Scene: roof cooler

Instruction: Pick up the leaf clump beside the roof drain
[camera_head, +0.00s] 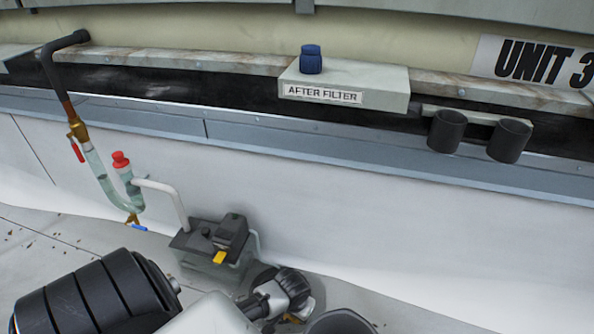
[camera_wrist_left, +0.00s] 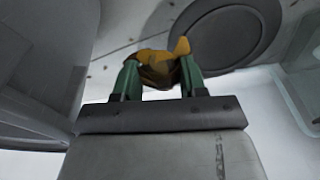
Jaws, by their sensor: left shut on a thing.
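The leaf clump (camera_wrist_left: 156,72) is a brown and orange bundle of leaves. In the left wrist view my left gripper (camera_wrist_left: 158,82) is shut on it, with a green finger on each side. In the head view a little orange of the clump (camera_head: 292,319) shows at the bottom edge, mostly hidden by my left wrist. A dark grey round disc (camera_wrist_left: 225,38), perhaps the roof drain, lies behind the clump in the wrist view; whether the clump touches the roof there I cannot tell. My right gripper is not in view.
A grey box unit with a yellow part (camera_head: 219,258) stands just left of my left wrist. A dark round container (camera_head: 340,322) is at the bottom edge. Clear piping with a red cap (camera_head: 121,159), a blue jar (camera_head: 311,59) on a ledge and two black cups (camera_head: 447,131) are farther back.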

